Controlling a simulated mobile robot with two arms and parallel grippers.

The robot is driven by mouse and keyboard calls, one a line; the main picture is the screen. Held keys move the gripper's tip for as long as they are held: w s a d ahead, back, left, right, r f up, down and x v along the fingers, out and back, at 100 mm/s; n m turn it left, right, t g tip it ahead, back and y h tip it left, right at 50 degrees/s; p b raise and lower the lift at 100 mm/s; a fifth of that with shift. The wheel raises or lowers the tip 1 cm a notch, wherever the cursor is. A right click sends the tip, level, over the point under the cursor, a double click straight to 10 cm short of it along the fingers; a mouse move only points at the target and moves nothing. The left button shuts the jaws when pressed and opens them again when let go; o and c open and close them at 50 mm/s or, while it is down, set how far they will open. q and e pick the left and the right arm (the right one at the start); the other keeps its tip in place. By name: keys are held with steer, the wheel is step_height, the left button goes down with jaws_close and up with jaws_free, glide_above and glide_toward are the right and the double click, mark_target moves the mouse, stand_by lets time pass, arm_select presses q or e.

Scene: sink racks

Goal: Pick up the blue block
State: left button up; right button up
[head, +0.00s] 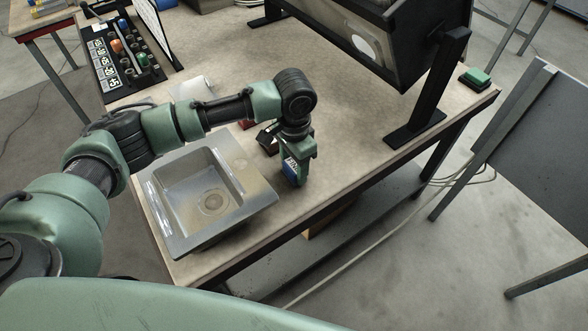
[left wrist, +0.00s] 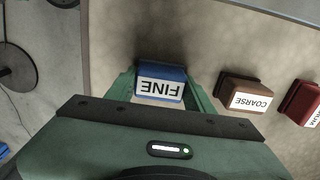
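The blue block (head: 291,168) stands at the tabletop near the front edge, to the right of the sink. In the left wrist view the blue block (left wrist: 161,84) carries a white label reading "FINE", upside down in the picture. My left gripper (head: 296,165) points down over it, with one finger on each side of the block. In the left wrist view the fingers of my left gripper (left wrist: 162,76) lie very close along both sides of the block; whether they press on it I cannot tell. Whether it is off the table is unclear. My right gripper is not in view.
A brown block (left wrist: 241,92) marked "COARSE" and a dark red block (left wrist: 302,102) lie in a row beside it. The metal sink (head: 165,225) is to the left. A black-framed stand (head: 412,75) rises behind. A green button box (head: 475,78) sits at the far right corner.

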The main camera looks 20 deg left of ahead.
mark_target(294, 165)
arm_select(q)
steer(key=shift+r, duration=0.2)
steer(key=shift+c, duration=0.4)
step_height(294, 165, up, 20)
steer(key=shift+f, duration=0.15)
